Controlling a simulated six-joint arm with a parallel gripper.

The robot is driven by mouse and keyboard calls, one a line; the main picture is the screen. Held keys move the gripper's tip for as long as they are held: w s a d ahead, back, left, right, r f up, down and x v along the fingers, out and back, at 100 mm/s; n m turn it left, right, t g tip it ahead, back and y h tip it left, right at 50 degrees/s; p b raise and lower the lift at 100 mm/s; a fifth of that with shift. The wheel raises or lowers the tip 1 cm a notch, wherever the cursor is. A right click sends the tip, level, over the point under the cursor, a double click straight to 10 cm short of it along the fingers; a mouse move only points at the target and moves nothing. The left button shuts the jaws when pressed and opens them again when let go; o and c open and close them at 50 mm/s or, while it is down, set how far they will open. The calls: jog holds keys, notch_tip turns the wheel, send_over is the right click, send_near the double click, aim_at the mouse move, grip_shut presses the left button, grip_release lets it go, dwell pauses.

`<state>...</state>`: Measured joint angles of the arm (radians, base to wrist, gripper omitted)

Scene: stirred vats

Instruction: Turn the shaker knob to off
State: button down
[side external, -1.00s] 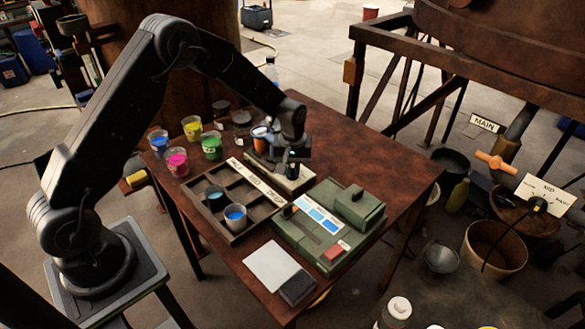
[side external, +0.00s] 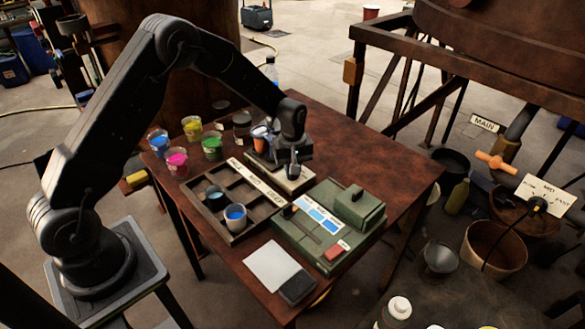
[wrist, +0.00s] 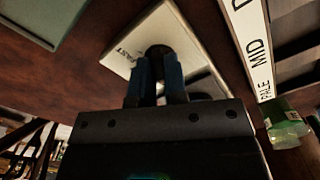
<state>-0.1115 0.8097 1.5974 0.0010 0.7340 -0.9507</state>
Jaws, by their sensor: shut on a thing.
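The shaker's pale front panel (side external: 296,183) is on the brown table, beside the divided tray. Its dark body is partly hidden behind my wrist, with an orange-filled cup (side external: 260,134) on it. In the wrist view the panel (wrist: 172,22) has the word FAST near its left edge. The dark round shaker knob (wrist: 158,50) sits on this panel between my blue fingertips. My gripper (wrist: 158,70) is shut on the knob; in the side view my gripper (side external: 293,170) points down at the panel. The knob's pointer is hidden, so its setting cannot be told.
The divided tray (side external: 214,222) with a labelled strip holds blue cups to the left. A green machine (side external: 330,222) stands close in front on the right. Several paint cups, including a green one (side external: 212,147), stand behind left. The table's right side is clear.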

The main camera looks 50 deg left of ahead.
jog(key=shift+f, duration=0.1)
jog(key=c, duration=1.2)
grip_release()
jog(key=shift+o, duration=0.2)
notch_tip(320, 180, up, 14)
